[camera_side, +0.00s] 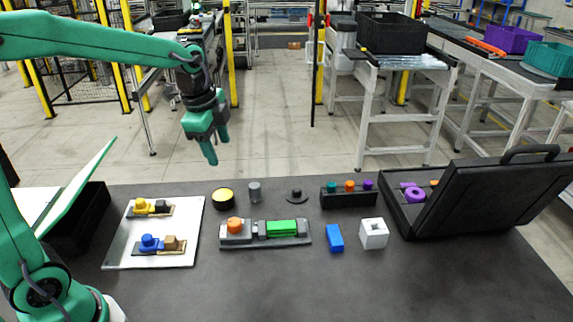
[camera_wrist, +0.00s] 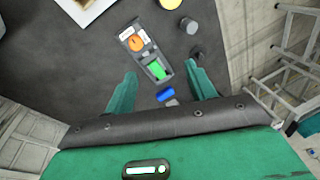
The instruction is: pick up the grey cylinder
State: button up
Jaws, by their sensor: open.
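The grey cylinder (camera_side: 254,192) stands upright on the dark table, right of a yellow-topped disc (camera_side: 223,197). In the wrist view the cylinder (camera_wrist: 189,25) is near the top, right of centre, beyond the fingertips. My gripper (camera_side: 217,150) is open and empty, high above the table and up and left of the cylinder in the side view. In the wrist view its two green fingers are apart (camera_wrist: 160,70), with the fixture showing between and beyond them. Nothing hides the cylinder in either view.
A fixture (camera_side: 251,240) with orange and green parts lies in front of the cylinder. A black knob (camera_side: 296,195) and a rack of coloured pegs (camera_side: 349,198) are to the right. A blue block (camera_side: 335,238), a white block (camera_side: 373,234), an open case (camera_side: 470,190) and a white plate (camera_side: 180,255) stand around.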

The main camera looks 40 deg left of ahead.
jog(key=w+a+f+m+g, duration=0.1)
jog(key=w+a+f+m, duration=0.1)
jog(key=w+f+m, duration=0.4)
jog(key=m+g, duration=0.2)
jog(key=m, duration=0.3)
send_over(254, 185)
notch_tip(254, 185, down, 9)
jog(key=shift+d+f, duration=0.15)
jog(key=shift+f, duration=1.25)
jog(key=shift+f, duration=0.1)
jog(key=shift+f, duration=2.55)
jog(key=c, duration=1)
